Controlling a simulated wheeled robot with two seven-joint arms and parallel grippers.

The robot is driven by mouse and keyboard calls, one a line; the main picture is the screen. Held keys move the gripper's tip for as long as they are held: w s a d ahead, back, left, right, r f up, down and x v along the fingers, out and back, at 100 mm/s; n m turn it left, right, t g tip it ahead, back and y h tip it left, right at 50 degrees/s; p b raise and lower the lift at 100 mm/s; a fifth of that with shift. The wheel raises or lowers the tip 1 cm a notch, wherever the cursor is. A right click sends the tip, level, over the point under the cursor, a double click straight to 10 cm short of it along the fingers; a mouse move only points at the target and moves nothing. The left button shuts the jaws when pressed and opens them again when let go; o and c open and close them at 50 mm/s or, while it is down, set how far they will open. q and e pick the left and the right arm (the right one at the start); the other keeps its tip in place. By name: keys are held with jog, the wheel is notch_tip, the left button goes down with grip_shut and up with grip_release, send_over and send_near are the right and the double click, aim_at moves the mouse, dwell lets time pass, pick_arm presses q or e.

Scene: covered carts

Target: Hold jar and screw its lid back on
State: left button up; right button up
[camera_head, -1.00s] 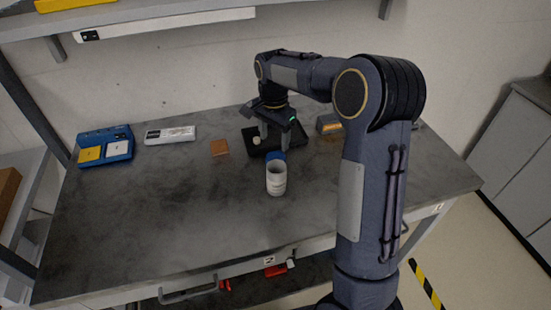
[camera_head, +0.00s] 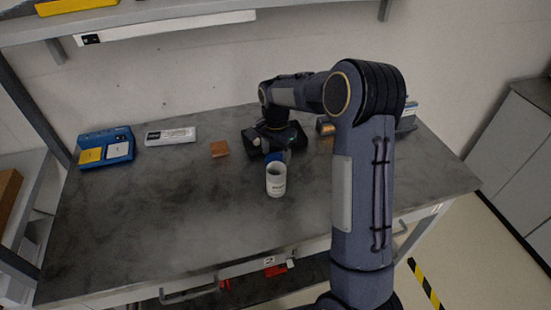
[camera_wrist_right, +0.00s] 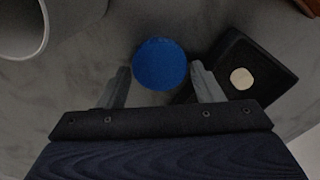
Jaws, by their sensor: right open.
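The white open jar (camera_head: 276,180) stands upright on the grey table, its mouth facing up. In the right wrist view, part of the jar (camera_wrist_right: 22,25) shows at the top left. The blue lid (camera_wrist_right: 160,64) lies on the table, round side up. It also shows partly behind the jar in the head view (camera_head: 274,157). My right gripper (camera_wrist_right: 160,82) is open, with one finger on each side of the lid and a gap beside each. Whether the fingers touch the table cannot be told. My left gripper is not in view.
A black tray (camera_wrist_right: 265,75) with a pale round piece lies right beside the right finger. A brown square (camera_head: 220,149), a white box (camera_head: 170,136) and a blue holder (camera_head: 106,148) with cards lie to the left. The table's front left is clear.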

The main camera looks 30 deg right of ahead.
aim_at(276, 159)
jog(key=shift+f, duration=0.55)
jog(key=c, duration=0.6)
jog(key=shift+r, duration=0.15)
notch_tip(276, 159, up, 10)
jog(key=shift+b, duration=0.35)
